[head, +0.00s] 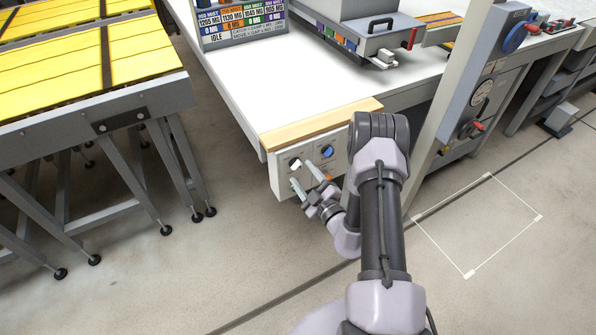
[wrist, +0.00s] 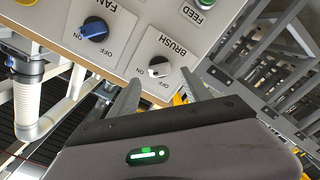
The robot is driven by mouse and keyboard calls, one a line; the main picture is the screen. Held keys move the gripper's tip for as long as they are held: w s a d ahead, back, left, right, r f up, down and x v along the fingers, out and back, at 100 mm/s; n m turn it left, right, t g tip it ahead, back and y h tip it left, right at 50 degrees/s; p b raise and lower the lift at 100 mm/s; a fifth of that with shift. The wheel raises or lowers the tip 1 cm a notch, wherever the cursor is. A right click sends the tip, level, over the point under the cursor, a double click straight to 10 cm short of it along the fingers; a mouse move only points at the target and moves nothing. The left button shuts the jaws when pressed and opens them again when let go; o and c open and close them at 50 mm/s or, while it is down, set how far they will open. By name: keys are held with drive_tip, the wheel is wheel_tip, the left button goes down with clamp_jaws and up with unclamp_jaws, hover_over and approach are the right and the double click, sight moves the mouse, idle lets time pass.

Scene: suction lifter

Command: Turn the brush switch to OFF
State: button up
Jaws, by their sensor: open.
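I cannot clearly tell which mark the knob points to. In the head view the white knob (head: 295,163) is at the left of the control panel on the front of the white table. My gripper (head: 307,178) is open and empty just in front of the panel, and its fingers also show in the wrist view (wrist: 160,82).
A blue fan knob (wrist: 95,29) is beside the brush plate, with a green FEED button (wrist: 205,3) near it. The white table (head: 245,90) is behind the panel. A grey post (head: 440,120) stands to the right, and a yellow-topped conveyor (head: 85,60) is at the left.

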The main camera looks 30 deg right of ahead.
sight(297, 168)
drive_tip(key=shift+w+a, duration=0.1)
drive_tip(key=shift+w, duration=1.65)
clamp_jaws()
